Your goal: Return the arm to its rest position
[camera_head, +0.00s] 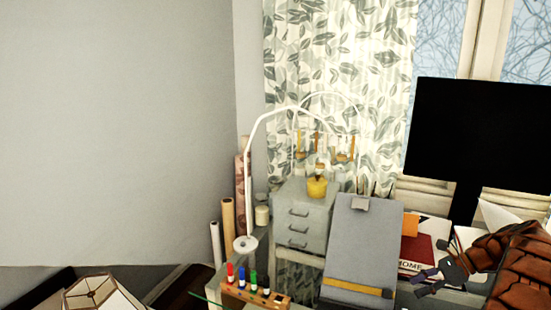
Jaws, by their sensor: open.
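My gripper (436,264) shows at the lower right, at the end of my reddish-brown arm, which comes in from the right edge. Its dark fingers point left and are spread apart. I see nothing held between them. It appears in front of a desk area with books and papers; how far it is from them I cannot tell. No bed or laundry is in view.
A black monitor (478,135) stands above the arm. Left of the gripper are a grey clipboard (360,240), a grey drawer unit (303,222) and a marker holder (255,297). A lampshade (100,294) is at the lower left. A red book (418,252) lies behind the gripper.

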